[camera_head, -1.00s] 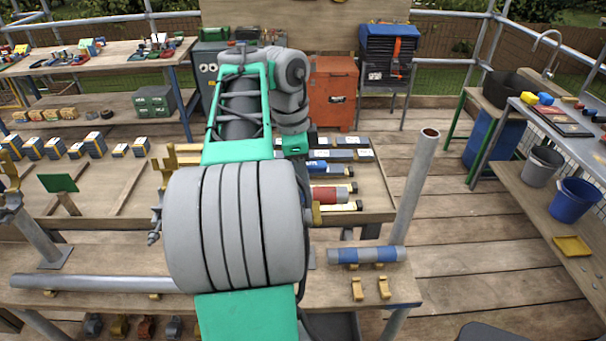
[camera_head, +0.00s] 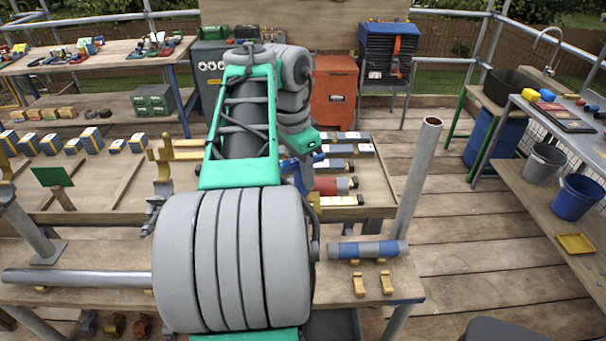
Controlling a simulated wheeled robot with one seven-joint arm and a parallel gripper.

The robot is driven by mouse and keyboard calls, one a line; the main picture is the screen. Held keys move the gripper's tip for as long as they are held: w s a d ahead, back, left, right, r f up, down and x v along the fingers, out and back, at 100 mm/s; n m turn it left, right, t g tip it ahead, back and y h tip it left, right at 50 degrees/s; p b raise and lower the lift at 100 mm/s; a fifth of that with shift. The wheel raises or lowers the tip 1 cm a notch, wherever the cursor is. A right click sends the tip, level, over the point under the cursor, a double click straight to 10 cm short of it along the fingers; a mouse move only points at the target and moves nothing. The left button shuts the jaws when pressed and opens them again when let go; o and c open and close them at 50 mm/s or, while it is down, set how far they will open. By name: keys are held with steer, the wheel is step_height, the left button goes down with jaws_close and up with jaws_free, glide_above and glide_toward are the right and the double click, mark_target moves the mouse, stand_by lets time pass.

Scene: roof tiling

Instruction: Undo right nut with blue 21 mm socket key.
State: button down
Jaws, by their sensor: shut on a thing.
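My arm fills the middle of the head view and hides much of the bench. My gripper (camera_head: 306,178) is beyond its wrist, mostly hidden. It is shut on a blue thing, seemingly the blue socket key (camera_head: 296,168), which shows as a small tilted piece beside the wrist. Its socket end is hidden. A row of tools with grey, red and yellow parts, including a red one (camera_head: 328,184), lies just right of it. A gold scaffold coupler (camera_head: 163,165) stands left of my arm, with a threaded grey part (camera_head: 153,215) below. I cannot make out the right nut.
A slanted grey tube (camera_head: 418,180) rises at the bench's right end. A long grey tube (camera_head: 80,277) lies at front left. The plank floor at right is clear.

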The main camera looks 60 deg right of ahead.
steer(key=n+b, duration=0.1)
steer(key=n, duration=0.1)
steer(key=f+n+b, duration=0.1)
steer(key=n, duration=0.2)
steer(key=shift+a+f+t, duration=0.1)
steer(key=shift+f+t, duration=0.05)
steer(key=shift+t, duration=0.15)
steer(key=shift+w+n+b, duration=0.15)
steer(key=shift+n+b, duration=0.95)
steer(key=shift+n, duration=0.6)
steer(key=shift+n+t, duration=0.3)
steer(key=shift+r+m+p, duration=0.2)
steer(key=shift+m+p, duration=0.2)
steer(key=shift+w+r+p, duration=0.15)
steer(key=shift+r+p, duration=0.75)
steer(key=shift+r, duration=0.2)
steer(key=shift+r+p, duration=1.95)
steer(key=shift+r, duration=0.25)
